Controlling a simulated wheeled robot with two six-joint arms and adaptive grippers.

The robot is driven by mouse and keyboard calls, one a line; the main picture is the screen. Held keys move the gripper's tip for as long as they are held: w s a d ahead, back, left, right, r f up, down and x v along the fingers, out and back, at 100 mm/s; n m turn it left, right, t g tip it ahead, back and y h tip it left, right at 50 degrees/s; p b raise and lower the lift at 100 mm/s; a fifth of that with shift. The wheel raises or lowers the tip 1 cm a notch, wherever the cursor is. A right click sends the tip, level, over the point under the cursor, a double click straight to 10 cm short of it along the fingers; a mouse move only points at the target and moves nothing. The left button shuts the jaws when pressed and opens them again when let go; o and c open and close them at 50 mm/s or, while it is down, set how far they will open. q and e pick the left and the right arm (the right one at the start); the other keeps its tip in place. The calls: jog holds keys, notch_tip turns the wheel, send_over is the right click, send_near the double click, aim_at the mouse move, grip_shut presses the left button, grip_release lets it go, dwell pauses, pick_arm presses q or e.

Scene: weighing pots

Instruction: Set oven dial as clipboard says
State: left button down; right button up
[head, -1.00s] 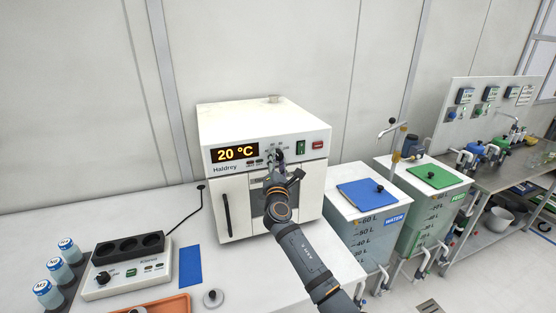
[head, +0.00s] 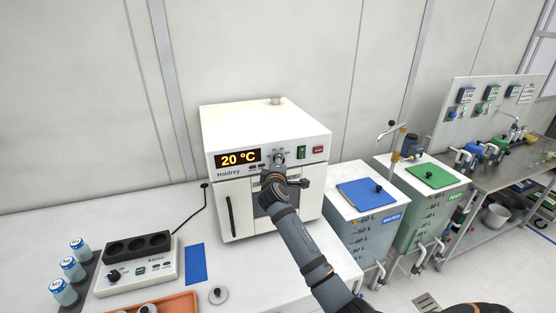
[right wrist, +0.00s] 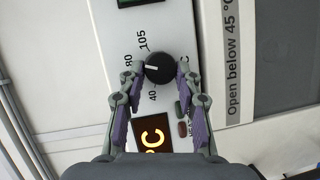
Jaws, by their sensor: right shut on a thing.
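The white oven (head: 225,125) stands on the bench, its display (head: 239,159) reading 20 °C. Its round black dial (right wrist: 159,68) shows in the right wrist view with marks 40, 80 and 105 around it. The dial's white pointer line faces left in that view, a little below the 80; a finger hides part of the scale there. My right gripper (right wrist: 162,72) is shut on the dial, one finger on each side. In the head view my right arm reaches up to the oven front and partly covers it. No clipboard is recognisable. My left gripper is out of view.
A green switch (head: 301,153) sits beside the dial.

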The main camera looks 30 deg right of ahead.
jog(key=shift+s+d+r+m+g+y+p, duration=0.15)
jog(key=shift+m+y+p, duration=0.5)
jog(key=shift+m+p, duration=0.35)
jog(key=shift+w+d+r+m+g+y+p, duration=0.1)
jog(key=shift+m+y+p, duration=0.7)
jog(key=shift+m, duration=0.4)
jog(key=shift+s+d+r+m+g+y+p, duration=0.15)
jog(key=shift+m+y+p, duration=0.4)
jog(key=shift+m+p, duration=0.5)
jog(key=shift+w+f, duration=0.1)
jog(key=shift+f, duration=0.05)
jog(key=o, duration=1.2)
jog(key=shift+m, duration=0.25)
jog(key=shift+c, duration=0.2)
jog(key=v, duration=1.2)
